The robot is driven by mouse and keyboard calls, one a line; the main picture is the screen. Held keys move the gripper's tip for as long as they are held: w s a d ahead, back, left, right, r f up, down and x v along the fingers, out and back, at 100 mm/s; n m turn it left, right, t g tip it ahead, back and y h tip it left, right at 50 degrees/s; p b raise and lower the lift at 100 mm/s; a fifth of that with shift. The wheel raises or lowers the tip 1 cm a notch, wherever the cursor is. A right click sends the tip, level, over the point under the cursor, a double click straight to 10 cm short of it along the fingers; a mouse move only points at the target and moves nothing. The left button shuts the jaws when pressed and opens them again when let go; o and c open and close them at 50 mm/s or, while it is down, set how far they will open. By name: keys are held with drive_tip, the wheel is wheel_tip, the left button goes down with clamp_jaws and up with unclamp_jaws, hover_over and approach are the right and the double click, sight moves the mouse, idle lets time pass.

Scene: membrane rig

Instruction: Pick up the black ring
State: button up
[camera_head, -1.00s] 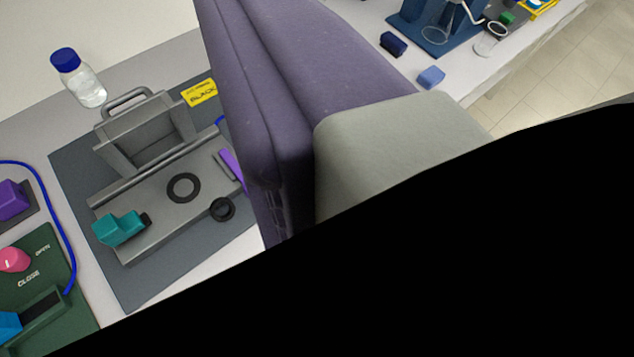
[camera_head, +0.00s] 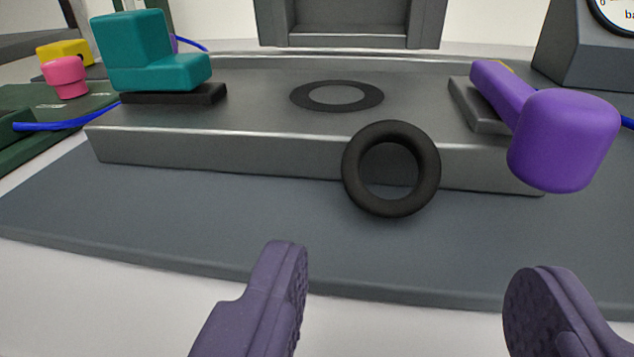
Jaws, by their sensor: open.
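The black ring (camera_head: 351,168) is a thick dark torus, seen upright with its open hole facing me. It shows in front of the front face of a grey metal block (camera_head: 230,152); I cannot tell what supports it or whether it touches the block. My gripper (camera_head: 412,262) is open and empty, its two purple padded fingers wide apart. The ring shows beyond and above the fingertips, between them in the picture, apart from both. A flat dark ring-shaped patch (camera_head: 374,98) lies on the block's top.
A teal handle (camera_head: 145,65) stands on the block's left and a purple handle (camera_head: 565,140) juts forward at its right, close to the ring's right. A grey mat (camera_head: 200,215) lies under the block. A gauge (camera_head: 585,55) stands back right.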

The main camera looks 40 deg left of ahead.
drive_tip(key=b+x, duration=0.2)
drive_tip(key=x, duration=0.5)
drive_tip(key=shift+w+a+f+b, duration=0.15)
drive_tip(key=shift+a+b, duration=0.1)
drive_tip(key=shift+b, duration=0.05)
drive_tip(key=c, duration=0.9)
drive_tip(key=shift+r+p, duration=0.3)
drive_tip(key=shift+r, duration=0.15)
drive_tip(key=r+p, duration=0.1)
drive_tip(key=r, duration=0.2)
drive_tip(key=shift+d+r+p, duration=0.1)
drive_tip(key=shift+d+p, duration=0.15)
drive_tip(key=shift+p, duration=0.15)
drive_tip(key=s+d+p, duration=0.1)
drive_tip(key=s+d, duration=0.2)
drive_tip(key=d, duration=0.1)
drive_tip(key=s+d+p, duration=0.1)
drive_tip(key=s+d, duration=0.3)
drive_tip(key=s+d+r+p, duration=0.1)
drive_tip(key=s+d, duration=0.2)
drive_tip(key=shift+s+d, duration=0.2)
drive_tip(key=shift+d, duration=0.2)
